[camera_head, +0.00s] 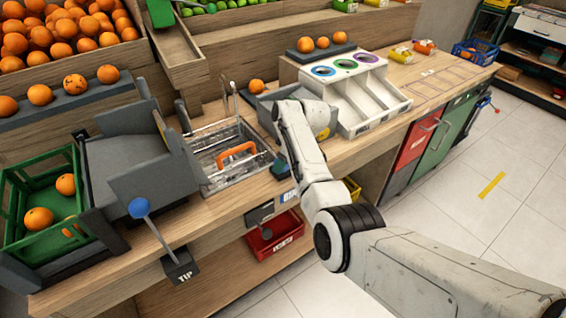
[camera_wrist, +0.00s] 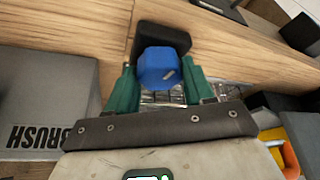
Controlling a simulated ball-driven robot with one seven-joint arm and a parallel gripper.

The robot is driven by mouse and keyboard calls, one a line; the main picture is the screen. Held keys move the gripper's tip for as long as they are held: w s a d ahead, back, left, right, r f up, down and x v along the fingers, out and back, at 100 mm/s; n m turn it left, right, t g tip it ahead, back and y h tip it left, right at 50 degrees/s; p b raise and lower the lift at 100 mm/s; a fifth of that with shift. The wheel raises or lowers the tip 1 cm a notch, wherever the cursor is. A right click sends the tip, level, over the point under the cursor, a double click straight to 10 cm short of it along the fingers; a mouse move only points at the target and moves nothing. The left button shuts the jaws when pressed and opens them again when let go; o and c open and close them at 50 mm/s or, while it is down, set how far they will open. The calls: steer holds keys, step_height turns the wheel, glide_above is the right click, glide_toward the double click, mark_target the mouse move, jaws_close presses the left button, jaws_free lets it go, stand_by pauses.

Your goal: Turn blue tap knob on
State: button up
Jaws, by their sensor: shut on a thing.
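The blue tap knob (camera_wrist: 158,66) sits between the two green fingers of my gripper (camera_wrist: 158,82) in the wrist view. A black block stands directly behind the knob, against the wooden counter. My gripper is shut on the knob, with a finger on each side. In the head view my gripper (camera_head: 281,168) is low at the counter's front edge, right of the metal sink (camera_head: 218,178). The knob cannot be made out there. A thin upright tap pipe (camera_head: 235,100) stands at the sink.
An orange handle (camera_head: 237,150) lies over the sink. A blue-ball lever (camera_head: 140,208) marked TIP projects at the front left. A green crate (camera_head: 18,205) with oranges stands at the left. A red bin (camera_head: 275,237) is below the counter. Open tiled floor lies at the right.

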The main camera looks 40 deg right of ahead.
steer(key=shift+w+n+y+b, duration=0.1)
steer(key=shift+n+y+b, duration=0.4)
steer(key=shift+n+b, duration=0.7)
steer(key=shift+n+g, duration=0.3)
steer(key=shift+n, duration=0.2)
steer(key=o, duration=1)
steer(key=v, duration=1.1)
steer(key=shift+f, duration=0.1)
